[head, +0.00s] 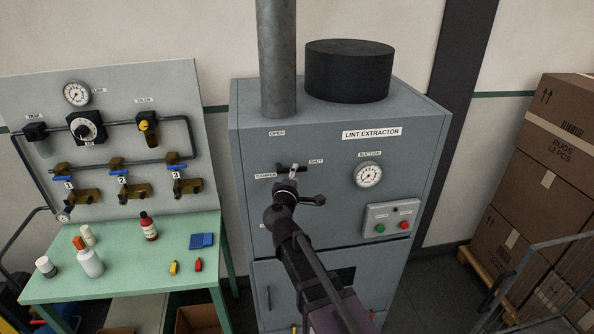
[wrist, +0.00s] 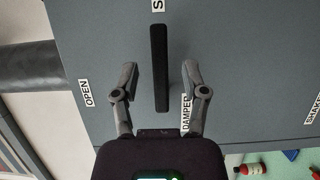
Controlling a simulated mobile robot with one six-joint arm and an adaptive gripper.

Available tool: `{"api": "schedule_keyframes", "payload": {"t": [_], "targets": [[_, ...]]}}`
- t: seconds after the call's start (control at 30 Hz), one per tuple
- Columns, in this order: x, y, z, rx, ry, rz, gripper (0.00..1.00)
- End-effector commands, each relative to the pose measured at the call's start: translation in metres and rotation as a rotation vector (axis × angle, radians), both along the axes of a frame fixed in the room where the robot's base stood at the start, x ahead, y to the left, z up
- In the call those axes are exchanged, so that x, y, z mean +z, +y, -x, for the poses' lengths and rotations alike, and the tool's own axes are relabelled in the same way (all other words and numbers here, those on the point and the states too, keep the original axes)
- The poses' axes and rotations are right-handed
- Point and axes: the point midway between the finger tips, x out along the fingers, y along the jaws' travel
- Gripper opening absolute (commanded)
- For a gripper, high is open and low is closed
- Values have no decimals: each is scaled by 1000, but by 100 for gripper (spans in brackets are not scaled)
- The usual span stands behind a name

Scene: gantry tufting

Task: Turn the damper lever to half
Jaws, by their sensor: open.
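The damper lever is a black bar on the front of the grey lint extractor cabinet (head: 330,130). In the wrist view the lever (wrist: 159,65) runs upright in the picture, its upper end close to a partly cut-off label at the top edge. In the head view the lever (head: 309,169) lies about level, with its right end by the SHUT label (head: 316,161). The OPEN label (head: 277,133) is above it. My gripper (wrist: 161,72) is open, with one finger on each side of the lever and visible gaps. In the head view my gripper (head: 290,173) partly hides the lever.
A suction gauge (head: 368,174) and a switch box (head: 391,219) with green and red buttons sit right of the lever. A green bench (head: 120,262) with bottles and a valve panel (head: 110,75) stands left. Stacked boxes (head: 550,150) and a cart are right.

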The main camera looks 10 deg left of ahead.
Motion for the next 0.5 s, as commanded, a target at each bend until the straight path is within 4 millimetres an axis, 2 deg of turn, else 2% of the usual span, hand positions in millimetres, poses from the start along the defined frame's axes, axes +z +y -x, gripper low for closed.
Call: {"api": "schedule_keyframes", "payload": {"t": [0.03, 0.2, 0.5], "targets": [[0, 1, -9, -1, 0, 0, 57], [0, 0, -25, -1, 0, 0, 57], [0, -1, -32, 0, 0, 0, 57]]}}
